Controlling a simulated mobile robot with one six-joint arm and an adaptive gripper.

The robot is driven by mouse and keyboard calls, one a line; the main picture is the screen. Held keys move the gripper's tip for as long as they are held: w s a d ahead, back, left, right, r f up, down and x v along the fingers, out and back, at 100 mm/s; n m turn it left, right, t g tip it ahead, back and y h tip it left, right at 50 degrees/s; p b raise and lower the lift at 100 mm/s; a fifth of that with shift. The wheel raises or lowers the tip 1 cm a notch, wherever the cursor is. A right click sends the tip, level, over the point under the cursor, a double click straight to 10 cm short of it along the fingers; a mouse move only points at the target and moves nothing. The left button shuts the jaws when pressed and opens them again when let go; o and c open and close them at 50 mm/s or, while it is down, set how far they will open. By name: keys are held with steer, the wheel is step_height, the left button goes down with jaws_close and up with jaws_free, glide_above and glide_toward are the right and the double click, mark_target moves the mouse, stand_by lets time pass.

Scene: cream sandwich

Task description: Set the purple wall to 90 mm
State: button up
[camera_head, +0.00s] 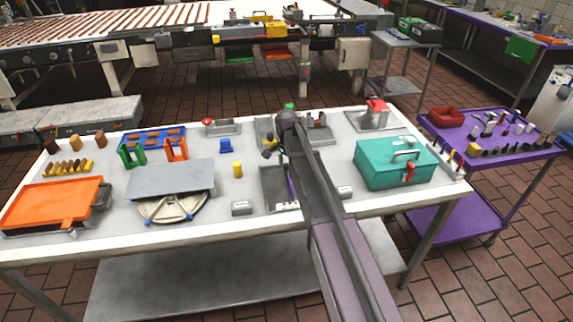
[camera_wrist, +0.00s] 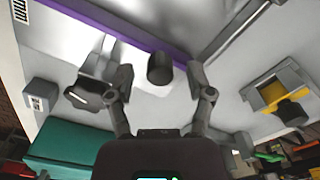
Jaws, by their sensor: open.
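The purple wall (camera_wrist: 120,24) shows in the wrist view as a long strip running diagonally across the top, beside a pale metal surface. A dark cylindrical knob (camera_wrist: 160,68) stands close to the wall's right part. My gripper (camera_wrist: 158,82) is open, with one finger on each side of the knob and a visible gap on both sides. I cannot tell whether the fingertips reach the knob's height. In the head view a sliver of the purple wall (camera_head: 291,186) shows in a grey tray (camera_head: 272,190), partly hidden by my arm. No scale is readable.
A teal box (camera_head: 395,163) stands right of my arm. A white labelled block (camera_head: 241,208) sits left of the tray, and a yellow cylinder (camera_head: 238,170) stands behind it. A grey plate (camera_head: 170,178) and an orange tray (camera_head: 55,203) occupy the left of the table.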

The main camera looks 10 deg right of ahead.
steer(key=shift+a, duration=0.1)
steer(key=shift+s+a, duration=0.1)
steer(key=shift+a, duration=0.75)
steer(key=shift+a+r+p, duration=0.55)
steer(key=shift+r+p, duration=0.3)
step_height(320, 180, up, 12)
steer(key=p, duration=1.3)
steer(key=s+d+f+n+b, duration=0.3)
steer(key=s+f+b, duration=0.1)
steer(key=s, duration=0.5)
steer(key=s+d+f+n+b, duration=0.3)
steer(key=s+d+f+b, duration=0.1)
steer(key=s, duration=0.6)
steer(key=s+d+f+n+b, duration=0.3)
steer(key=s+f+b, duration=0.3)
steer(key=s, duration=0.3)
steer(key=shift+s+d+n+b, duration=0.35)
steer(key=shift+n+b, duration=0.1)
steer(key=shift+n, duration=0.15)
